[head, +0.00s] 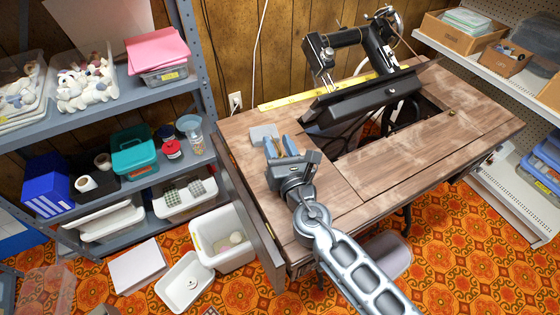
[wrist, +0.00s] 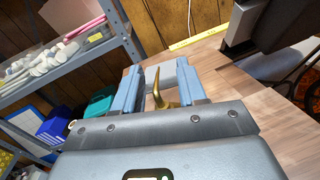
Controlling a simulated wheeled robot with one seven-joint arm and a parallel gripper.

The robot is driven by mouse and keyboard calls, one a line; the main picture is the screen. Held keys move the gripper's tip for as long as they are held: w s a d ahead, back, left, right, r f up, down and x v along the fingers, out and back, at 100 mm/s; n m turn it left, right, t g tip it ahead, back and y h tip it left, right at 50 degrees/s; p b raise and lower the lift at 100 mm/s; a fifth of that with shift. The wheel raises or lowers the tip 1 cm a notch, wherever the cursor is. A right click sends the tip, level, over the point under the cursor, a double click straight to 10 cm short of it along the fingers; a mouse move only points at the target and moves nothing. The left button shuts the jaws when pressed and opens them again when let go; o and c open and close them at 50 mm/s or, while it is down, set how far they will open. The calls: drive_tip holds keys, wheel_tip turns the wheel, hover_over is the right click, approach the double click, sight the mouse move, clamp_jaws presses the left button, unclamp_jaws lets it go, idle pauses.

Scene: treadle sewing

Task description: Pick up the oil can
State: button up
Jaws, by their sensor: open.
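A brass-coloured thing with a thin upright spout (wrist: 155,92), which looks like the oil can, shows in the wrist view. It stands between the two blue fingers of my gripper (wrist: 161,74), and its lower part is hidden by the gripper body. My gripper is open, with a finger on either side of the spout; I cannot tell whether either touches it. In the head view my gripper (head: 281,147) is low over the left end of the wooden sewing table (head: 400,185). The can is not clearly visible there, behind the gripper.
A grey block (head: 263,133) lies just beyond the fingertips. The black sewing machine (head: 360,100) is tilted back beside an opening in the tabletop. A yellow ruler (head: 300,96) lies along the back edge. Loaded grey shelves (head: 150,92) stand at the left. The front tabletop is clear.

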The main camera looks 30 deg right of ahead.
drive_tip(key=shift+w+d, duration=0.1)
drive_tip(key=shift+w, duration=0.55)
drive_tip(key=shift+c, duration=0.4)
clamp_jaws()
drive_tip(key=shift+f, duration=0.1)
